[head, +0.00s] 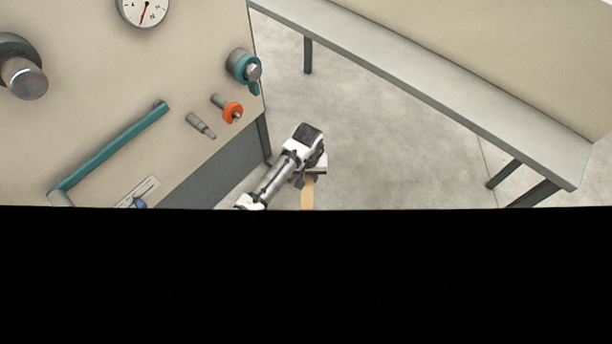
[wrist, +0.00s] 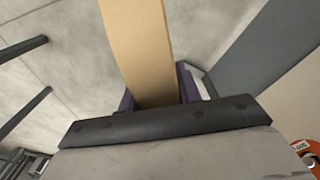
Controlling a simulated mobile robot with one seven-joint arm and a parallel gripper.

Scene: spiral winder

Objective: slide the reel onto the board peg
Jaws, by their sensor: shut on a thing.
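My gripper (head: 314,170) hangs in front of the board's lower right corner, apart from the board. It is shut on a long tan piece (head: 307,194), which points down in the head view. In the wrist view the tan piece (wrist: 138,45) runs up and away between the dark purple fingers (wrist: 157,92). Whether it is part of the reel, I cannot tell. The beige board (head: 120,90) bears a bare grey stepped peg (head: 200,125) and another peg with an orange disc (head: 232,110) on it. The lower part of the head view is black.
The board also carries a teal fitting (head: 240,65), a teal bar (head: 115,150), a gauge (head: 144,10) and a large grey knob (head: 22,75). A grey bench (head: 440,85) stands at the right. The floor between board and bench is clear.

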